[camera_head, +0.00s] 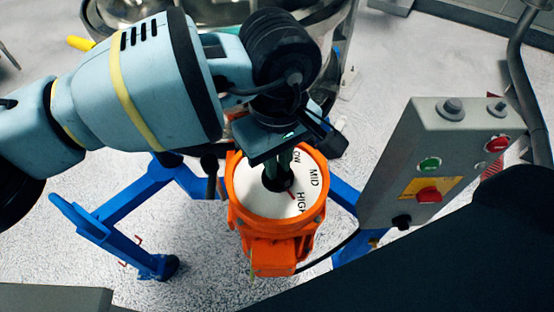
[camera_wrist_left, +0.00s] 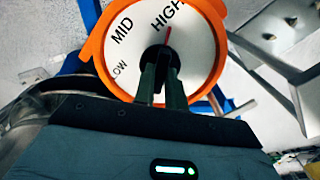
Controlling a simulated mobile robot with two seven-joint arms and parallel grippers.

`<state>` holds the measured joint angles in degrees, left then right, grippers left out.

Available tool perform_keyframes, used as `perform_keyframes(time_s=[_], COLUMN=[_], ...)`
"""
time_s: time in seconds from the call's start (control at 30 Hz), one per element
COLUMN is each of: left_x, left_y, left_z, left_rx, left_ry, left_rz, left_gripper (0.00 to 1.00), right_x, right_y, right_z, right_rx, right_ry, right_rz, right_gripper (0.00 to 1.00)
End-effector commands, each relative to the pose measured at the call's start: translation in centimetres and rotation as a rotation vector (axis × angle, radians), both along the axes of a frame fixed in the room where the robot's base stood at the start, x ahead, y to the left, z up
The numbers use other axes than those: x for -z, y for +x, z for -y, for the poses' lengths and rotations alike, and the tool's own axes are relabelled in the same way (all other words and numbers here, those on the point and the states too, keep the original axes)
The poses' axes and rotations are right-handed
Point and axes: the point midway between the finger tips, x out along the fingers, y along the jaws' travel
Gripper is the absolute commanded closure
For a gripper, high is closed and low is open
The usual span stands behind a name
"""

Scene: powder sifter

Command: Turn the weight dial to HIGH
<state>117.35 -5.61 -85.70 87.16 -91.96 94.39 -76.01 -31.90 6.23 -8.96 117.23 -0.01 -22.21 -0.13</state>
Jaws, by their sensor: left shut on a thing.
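The weight dial (camera_head: 250,195) is a white disc in an orange housing, marked LOW, MID and HIGH. It also shows in the left wrist view (camera_wrist_left: 203,60). My left gripper (camera_head: 279,176) reaches down to the dial's centre, its fingers shut on the dark knob there. A red pointer (camera_wrist_left: 167,35) points toward the HIGH lettering in the wrist view. In the head view the red mark (camera_head: 291,193) also lies toward HIGH. My right gripper is not in view.
A grey control box (camera_head: 400,160) with green and red buttons and a red switch stands to the right. Blue frame legs (camera_head: 120,207) spread around the orange motor housing (camera_head: 275,250). A steel sifter bowl (camera_head: 345,40) is behind my left arm.

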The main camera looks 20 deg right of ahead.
Motion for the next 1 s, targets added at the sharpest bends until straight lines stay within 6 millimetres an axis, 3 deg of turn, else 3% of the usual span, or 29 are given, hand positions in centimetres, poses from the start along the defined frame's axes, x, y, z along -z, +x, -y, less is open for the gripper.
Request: perform_keyframes(time_s=[0.6, 0.63, 0.77, 1.0], left_x=[-0.10, -0.10, -0.08, -0.03], left_y=[0.03, 0.03, 0.02, 0.01], left_z=[0.01, 0.01, 0.02, 0.01], left_rx=[0.042, 0.041, 0.041, 0.040], left_ry=[-0.001, -0.001, -0.001, -0.001], left_rz=[0.001, 0.001, 0.001, 0.000], left_gripper=[1.00, 0.85, 0.68, 0.65], right_x=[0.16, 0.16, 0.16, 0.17], right_y=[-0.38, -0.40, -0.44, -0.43], right_z=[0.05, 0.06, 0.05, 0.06], right_rx=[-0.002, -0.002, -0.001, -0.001], right_ry=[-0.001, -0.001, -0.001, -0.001], right_rz=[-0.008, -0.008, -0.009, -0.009], right_gripper=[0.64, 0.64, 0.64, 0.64])
